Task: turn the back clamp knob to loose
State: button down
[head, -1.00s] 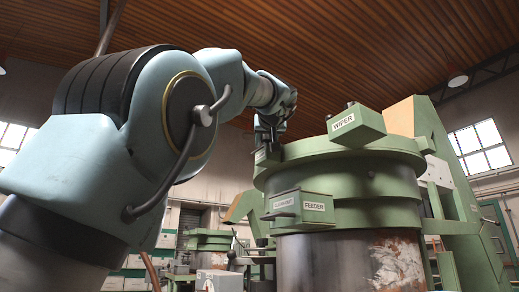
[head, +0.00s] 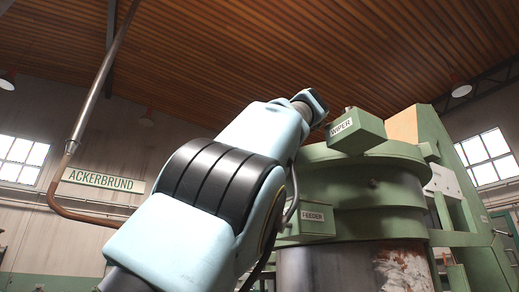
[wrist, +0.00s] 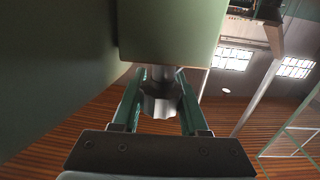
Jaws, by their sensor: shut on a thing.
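The knob sits on a short metal shaft from a green block (wrist: 172,35). In the head view my arm reaches up behind the green WIPER box (head: 358,133) on the hopper rim, and my gripper is hidden there. A small dark stub (head: 349,109) shows on top of that box. No marking for loose or tight is visible.
The green hopper (head: 385,205) stands to the right of my arm, with the FEEDER box (head: 311,218) low on its near side. A green frame (head: 458,200) rises at right. In the wrist view a large green surface (wrist: 60,60) is close at left.

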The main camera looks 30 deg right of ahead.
jog(key=shift+c, duration=2.2)
grip_release()
jog(key=s+b, duration=0.2)
jog(key=s, duration=0.8)
jog(key=shift+s+d, duration=0.2)
jog(key=shift+s, duration=0.2)
